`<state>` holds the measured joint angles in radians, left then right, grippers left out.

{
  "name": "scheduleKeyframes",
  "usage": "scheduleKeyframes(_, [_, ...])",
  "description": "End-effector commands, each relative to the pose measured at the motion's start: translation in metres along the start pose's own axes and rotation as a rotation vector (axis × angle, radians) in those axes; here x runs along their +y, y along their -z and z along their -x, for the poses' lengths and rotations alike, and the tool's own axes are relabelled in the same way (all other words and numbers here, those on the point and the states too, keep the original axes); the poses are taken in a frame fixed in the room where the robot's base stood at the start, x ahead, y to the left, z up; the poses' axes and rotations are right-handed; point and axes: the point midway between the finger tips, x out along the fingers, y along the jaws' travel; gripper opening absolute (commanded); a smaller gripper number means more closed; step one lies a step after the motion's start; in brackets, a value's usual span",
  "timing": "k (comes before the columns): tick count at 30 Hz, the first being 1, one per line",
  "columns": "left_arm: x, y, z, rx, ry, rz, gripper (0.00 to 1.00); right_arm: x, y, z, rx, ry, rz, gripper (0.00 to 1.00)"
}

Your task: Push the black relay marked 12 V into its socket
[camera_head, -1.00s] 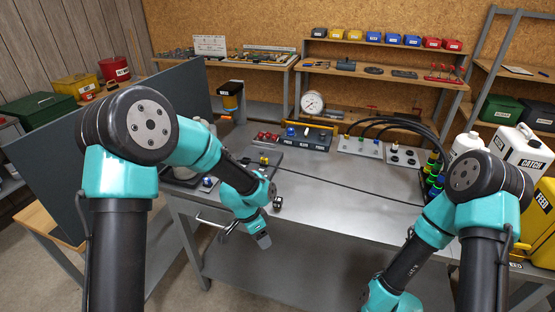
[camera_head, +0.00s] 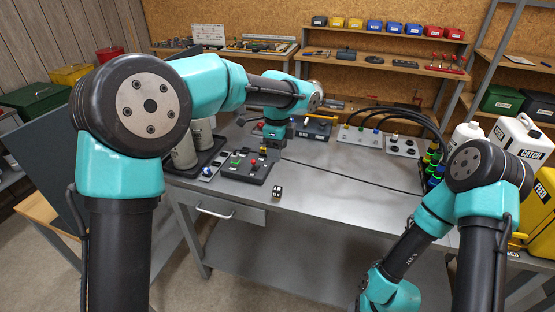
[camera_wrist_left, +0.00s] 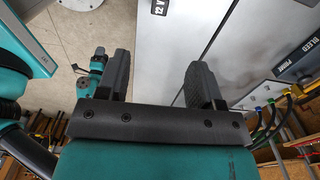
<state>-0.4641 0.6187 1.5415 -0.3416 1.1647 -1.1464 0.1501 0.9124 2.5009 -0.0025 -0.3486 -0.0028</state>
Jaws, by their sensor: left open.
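The black relay (camera_head: 277,192), a small block with white markings, stands on the metal bench near its front edge. In the left wrist view a black piece marked 12 V (camera_wrist_left: 163,6) is cut by the top edge. My left gripper (camera_head: 273,143) is over the bench, behind the relay and apart from it. Its two dark fingers (camera_wrist_left: 156,82) are spread, with nothing between them. A dark board (camera_head: 247,168) with red and green parts lies left of the relay. I cannot make out the socket. My right gripper is outside the picture.
A tray with grey cylinders (camera_head: 183,152) stands left of the board. A black box (camera_head: 316,130) and light panels (camera_head: 358,136) with black hoses stand at the back. Bottles (camera_head: 465,137) stand at the right.

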Motion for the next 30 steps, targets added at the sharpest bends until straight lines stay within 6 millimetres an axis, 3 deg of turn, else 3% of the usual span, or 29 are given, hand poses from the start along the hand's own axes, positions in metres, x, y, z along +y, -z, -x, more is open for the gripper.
scheduleKeyframes(8, [0.001, 0.0, -0.024, 0.0, -0.004, 0.0, 0.61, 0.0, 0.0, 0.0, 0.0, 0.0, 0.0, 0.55])
scheduleKeyframes(30, [0.001, 0.0, -0.137, 0.001, -0.004, 0.001, 0.61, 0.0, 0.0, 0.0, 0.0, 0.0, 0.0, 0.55])
